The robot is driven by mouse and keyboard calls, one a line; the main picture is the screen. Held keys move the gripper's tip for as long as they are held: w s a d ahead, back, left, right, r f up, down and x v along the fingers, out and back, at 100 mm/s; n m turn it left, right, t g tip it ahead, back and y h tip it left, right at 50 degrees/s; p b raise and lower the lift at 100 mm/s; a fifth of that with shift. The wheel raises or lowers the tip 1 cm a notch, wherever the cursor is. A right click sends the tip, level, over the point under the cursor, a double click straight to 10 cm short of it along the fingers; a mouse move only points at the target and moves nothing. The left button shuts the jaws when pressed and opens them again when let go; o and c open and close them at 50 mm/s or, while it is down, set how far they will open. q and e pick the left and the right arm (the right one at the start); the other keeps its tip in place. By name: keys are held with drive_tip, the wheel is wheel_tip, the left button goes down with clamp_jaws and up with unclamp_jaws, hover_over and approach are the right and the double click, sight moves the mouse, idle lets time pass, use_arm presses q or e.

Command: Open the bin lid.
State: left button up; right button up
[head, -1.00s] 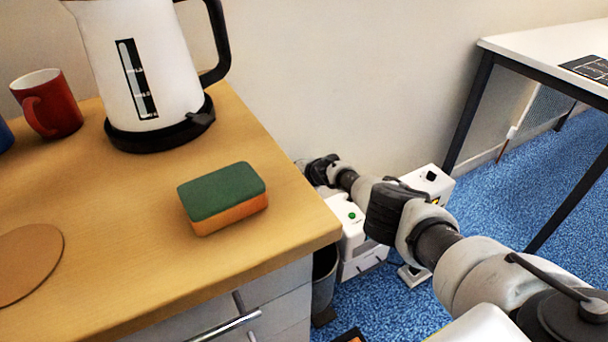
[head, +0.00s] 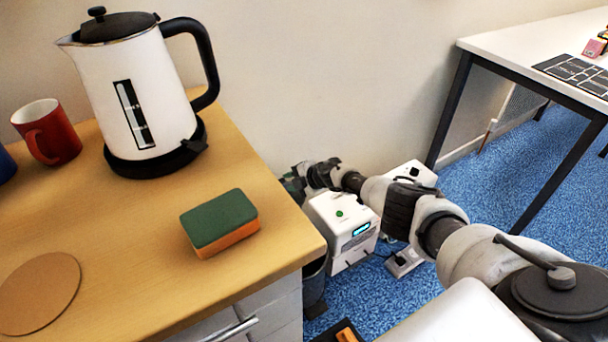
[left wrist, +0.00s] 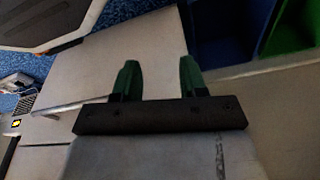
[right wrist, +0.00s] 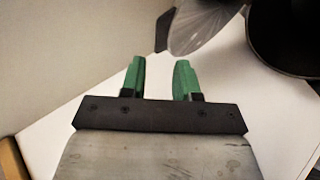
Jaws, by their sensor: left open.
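In the head view a dark grey bin (head: 315,288) stands on the floor against the cabinet's right side, mostly hidden by the worktop edge. Its lid cannot be made out there. My right gripper (head: 293,184) is past the worktop's right edge near the wall, partly hidden. In the right wrist view its two green fingers (right wrist: 160,80) are apart with nothing between them. Ahead of them are a grey curved piece (right wrist: 198,25) and a dark, hollow round shape (right wrist: 290,40), possibly the bin and lid. My left gripper (left wrist: 160,82) is open and empty, seen only in the left wrist view.
The wooden worktop (head: 130,240) bears a kettle (head: 135,100), red mug (head: 48,133), sponge (head: 220,222) and round mat (head: 38,292). A white box (head: 340,225) with a green button is below my right arm. A white table (head: 510,50) stands at the right, with blue carpet around it.

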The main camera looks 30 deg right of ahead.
use_arm(q)
drive_tip(key=s+a+f+g+p, duration=0.1)
drive_tip(key=s+f+p, duration=0.2)
drive_tip(key=s+f, duration=0.5)
drive_tip(key=shift+s+a+f+p, duration=0.3)
drive_tip(key=shift+s+f+p, duration=0.1)
drive_tip(key=shift+s, duration=0.45)
use_arm(e)
drive_tip(key=v, duration=0.5)
